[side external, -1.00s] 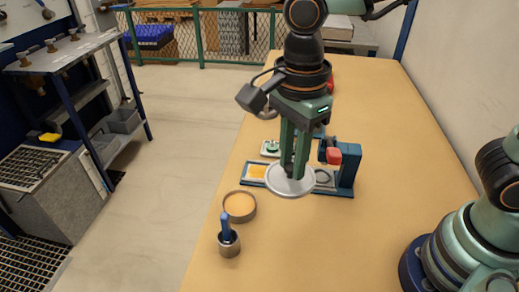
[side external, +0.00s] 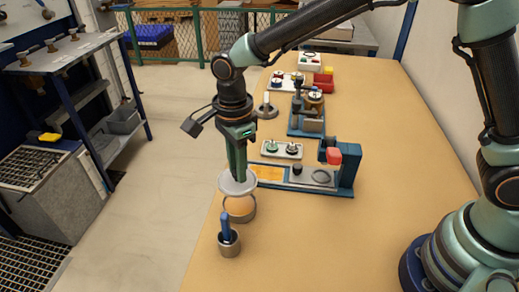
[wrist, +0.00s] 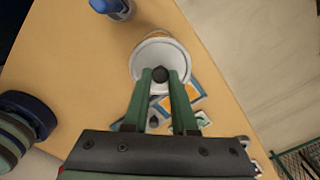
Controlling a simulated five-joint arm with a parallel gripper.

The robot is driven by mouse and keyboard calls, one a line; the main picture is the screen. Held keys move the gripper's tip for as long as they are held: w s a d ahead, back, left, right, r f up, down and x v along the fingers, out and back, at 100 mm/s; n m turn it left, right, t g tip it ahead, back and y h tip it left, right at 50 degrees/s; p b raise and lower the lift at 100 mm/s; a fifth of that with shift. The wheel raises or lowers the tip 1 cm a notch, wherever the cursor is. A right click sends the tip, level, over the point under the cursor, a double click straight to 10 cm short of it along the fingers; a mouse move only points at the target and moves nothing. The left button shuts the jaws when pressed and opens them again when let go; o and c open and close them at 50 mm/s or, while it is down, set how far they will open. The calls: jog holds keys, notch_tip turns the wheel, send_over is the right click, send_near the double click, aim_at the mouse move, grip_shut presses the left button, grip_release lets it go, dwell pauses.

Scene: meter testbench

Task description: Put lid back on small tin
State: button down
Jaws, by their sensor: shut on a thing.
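The lid (side external: 238,186) is a pale grey disc with a dark knob, and my gripper (side external: 239,179) is shut on that knob. In the wrist view the lid (wrist: 160,57) hangs at the fingertips (wrist: 160,76), with the dark knob between them. The small tin (side external: 239,212) is a round open container with an orange-tan inside, standing near the table's left edge. In the side view the lid is above the tin and overlaps its far rim. A gap seems to show between them, though the exact height is unclear. In the wrist view the lid hides most of the tin.
A metal cup with a blue-handled tool (side external: 228,240) stands just in front of the tin; it also shows in the wrist view (wrist: 115,8). A blue-framed meter fixture (side external: 310,178) lies to the right. The table's front middle is clear.

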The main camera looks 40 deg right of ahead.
jog(key=shift+f, duration=3.05)
jog(key=shift+f, duration=0.15)
jog(key=shift+c, duration=0.8)
grip_release()
jog(key=shift+r, duration=3.5)
jog(key=shift+c, duration=0.3)
